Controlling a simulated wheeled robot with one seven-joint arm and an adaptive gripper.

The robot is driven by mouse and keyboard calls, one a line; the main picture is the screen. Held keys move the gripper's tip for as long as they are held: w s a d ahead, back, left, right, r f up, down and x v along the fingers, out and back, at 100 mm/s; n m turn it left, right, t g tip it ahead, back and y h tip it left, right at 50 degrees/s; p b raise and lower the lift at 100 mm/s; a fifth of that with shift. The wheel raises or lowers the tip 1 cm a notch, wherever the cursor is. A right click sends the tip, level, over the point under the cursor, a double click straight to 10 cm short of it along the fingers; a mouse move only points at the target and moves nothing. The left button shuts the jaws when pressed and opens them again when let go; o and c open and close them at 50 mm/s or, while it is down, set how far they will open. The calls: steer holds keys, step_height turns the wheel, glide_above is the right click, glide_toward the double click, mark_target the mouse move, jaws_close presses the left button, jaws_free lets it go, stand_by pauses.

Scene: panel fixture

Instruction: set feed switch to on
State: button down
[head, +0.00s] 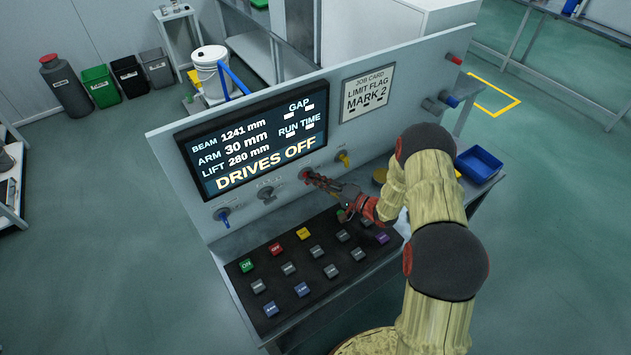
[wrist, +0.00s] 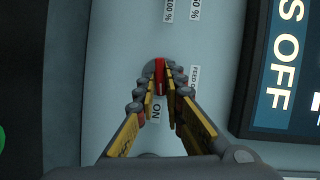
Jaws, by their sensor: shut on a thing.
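The feed switch is a red knob on the grey panel, third in the row under the display in the head view (head: 306,174). In the wrist view its red handle (wrist: 159,77) stands along the picture's vertical, on a grey round base. An "ON" label (wrist: 156,112) lies just below its lower end, and a partly hidden "FEED O..." label (wrist: 194,80) is to its right. My gripper (wrist: 160,84) is shut on the red handle, one finger on each side. In the head view my gripper (head: 318,180) reaches the knob from the right.
A display (head: 255,140) reading "DRIVES OFF" is above the knobs. A blue knob (head: 222,215), a grey knob (head: 265,192) and a yellow knob (head: 342,157) share the row. Below is a black console (head: 320,285) with several coloured buttons. A blue tray (head: 479,163) sits at right.

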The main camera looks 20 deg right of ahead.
steer(key=shift+m+y, duration=0.4)
steer(key=shift+m, duration=0.4)
steer(key=shift+t, duration=0.3)
steer(key=c, duration=2)
jaws_free()
steer(key=shift+o, duration=0.4)
steer(key=shift+f, duration=0.1)
steer(key=v, duration=1.2)
